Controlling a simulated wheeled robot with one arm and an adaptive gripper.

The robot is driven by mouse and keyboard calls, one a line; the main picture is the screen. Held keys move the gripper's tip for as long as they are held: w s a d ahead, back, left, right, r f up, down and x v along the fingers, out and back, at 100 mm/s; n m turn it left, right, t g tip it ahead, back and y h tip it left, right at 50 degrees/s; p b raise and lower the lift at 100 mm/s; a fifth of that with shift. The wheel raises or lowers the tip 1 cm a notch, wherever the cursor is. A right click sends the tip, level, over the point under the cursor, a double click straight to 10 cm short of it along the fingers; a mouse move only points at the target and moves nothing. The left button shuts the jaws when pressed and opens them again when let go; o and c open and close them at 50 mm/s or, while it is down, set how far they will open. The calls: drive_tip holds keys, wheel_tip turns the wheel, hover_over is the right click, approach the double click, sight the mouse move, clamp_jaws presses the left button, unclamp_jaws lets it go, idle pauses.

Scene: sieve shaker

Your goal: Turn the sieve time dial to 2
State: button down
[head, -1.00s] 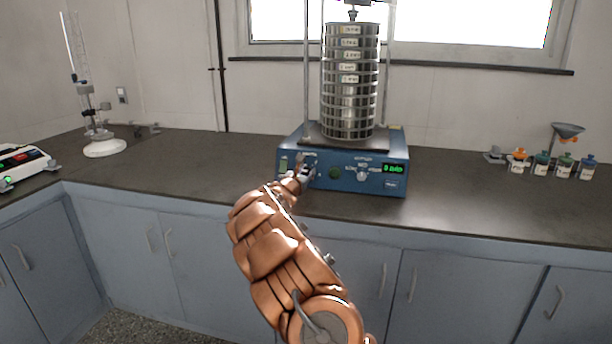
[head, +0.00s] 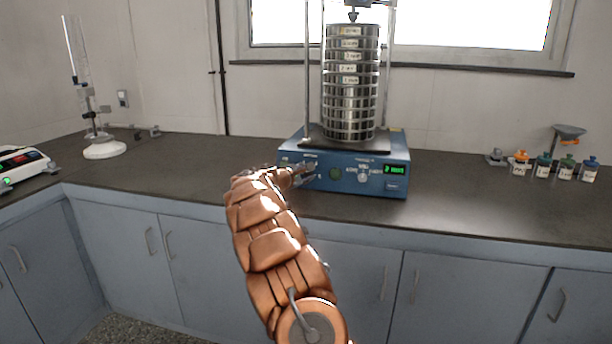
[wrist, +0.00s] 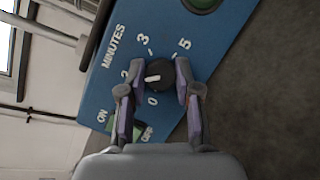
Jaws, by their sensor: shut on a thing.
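The sieve shaker's blue base (head: 325,184) stands on the counter with a tall stack of steel sieves (head: 350,85) on top. In the wrist view the black time dial (wrist: 159,72) sits on the blue panel, with MINUTES and numbers around it. Its white pointer mark faces left in that view, roughly towards the partly covered 2 (wrist: 124,75). My gripper (wrist: 154,82) is shut on the dial, one finger on each side. In the head view my gripper (head: 304,172) reaches the left part of the front panel and hides the dial.
A green display (head: 394,169) and another knob (head: 363,174) are on the right of the panel. A burette stand (head: 104,148) and balance (head: 22,165) are at left, several small bottles (head: 543,165) at right. The counter front is clear.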

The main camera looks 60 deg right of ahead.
drive_tip(key=shift+s+f+m, duration=0.1)
drive_tip(key=shift+m, duration=0.3)
drive_tip(key=c, duration=0.8)
unclamp_jaws()
drive_tip(key=shift+s+a+r, duration=0.1)
drive_tip(key=shift+a+r, duration=0.35)
drive_tip(key=shift+a, duration=1.5)
drive_tip(key=shift+w+a+r, duration=0.1)
drive_tip(key=shift+a+r, duration=0.35)
drive_tip(key=shift+a, duration=1.45)
drive_tip(key=shift+s+a+r, duration=0.1)
drive_tip(key=shift+a+r, duration=0.35)
drive_tip(key=shift+a, duration=1.5)
